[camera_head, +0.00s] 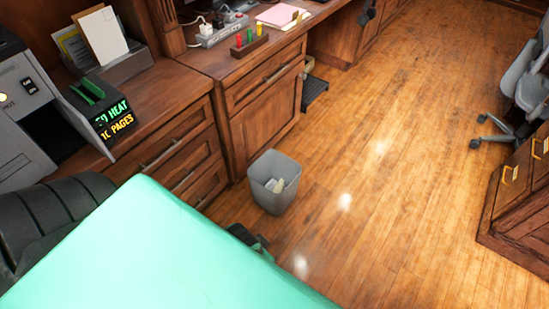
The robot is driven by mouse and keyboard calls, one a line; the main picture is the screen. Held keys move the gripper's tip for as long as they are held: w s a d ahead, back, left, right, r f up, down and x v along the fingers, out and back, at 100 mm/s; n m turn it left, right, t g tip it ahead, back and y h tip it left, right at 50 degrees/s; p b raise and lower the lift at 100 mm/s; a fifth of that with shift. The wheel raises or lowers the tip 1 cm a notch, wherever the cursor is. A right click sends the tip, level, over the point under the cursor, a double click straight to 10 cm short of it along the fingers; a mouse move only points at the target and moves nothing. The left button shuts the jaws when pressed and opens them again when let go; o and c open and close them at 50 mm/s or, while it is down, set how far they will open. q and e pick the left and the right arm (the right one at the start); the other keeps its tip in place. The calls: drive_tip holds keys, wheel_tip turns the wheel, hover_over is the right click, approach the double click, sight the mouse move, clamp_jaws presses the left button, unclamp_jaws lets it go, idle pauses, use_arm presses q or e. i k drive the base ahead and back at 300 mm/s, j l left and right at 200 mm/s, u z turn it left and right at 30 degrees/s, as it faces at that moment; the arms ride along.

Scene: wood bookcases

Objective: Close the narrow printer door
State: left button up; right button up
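A grey printer (22,125) stands on the wood counter at the left edge, partly cut off by the picture. Its narrow door (88,120) stands open, swung out from the printer's front.
A grey tray with papers (112,65) stands on the counter behind the door. A grey waste bin (273,182) stands on the floor before the drawers (175,150). An office chair (520,90) and a wood cabinet (515,205) are at right. The middle floor is clear.

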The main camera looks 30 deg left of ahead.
sight(88, 129)
drive_tip(key=i+j+u, duration=0.1)
drive_tip(key=i+j, duration=0.15)
drive_tip(key=i, duration=0.15)
drive_tip(key=i+j+u, duration=0.1)
drive_tip(key=i+j, duration=0.15)
drive_tip(key=i+j+u, duration=0.1)
drive_tip(key=i, duration=0.4)
drive_tip(key=j+u, duration=0.1)
drive_tip(key=u, duration=3)
